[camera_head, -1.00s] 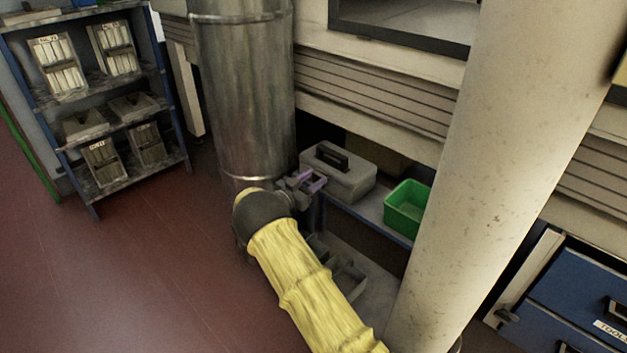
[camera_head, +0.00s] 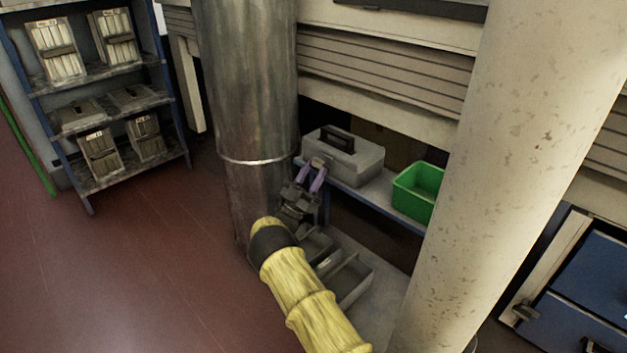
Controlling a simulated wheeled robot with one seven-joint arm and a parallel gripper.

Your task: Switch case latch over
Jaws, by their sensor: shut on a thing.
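The grey case (camera_head: 362,166) with a dark handle on its lid stands on the blue-edged shelf under the machine, in the middle of the head view. My gripper (camera_head: 316,172), with purple fingers, is at the case's near left face, pointing away from me. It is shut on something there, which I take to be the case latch. The latch is too small and too covered by the fingers to make out, so its position cannot be told.
A green bin (camera_head: 418,190) stands right of the case. Grey open trays (camera_head: 346,280) lie below the shelf. A metal duct (camera_head: 248,100) rises close left of my gripper, and a pale column (camera_head: 500,150) stands at the right. Red floor is clear at left.

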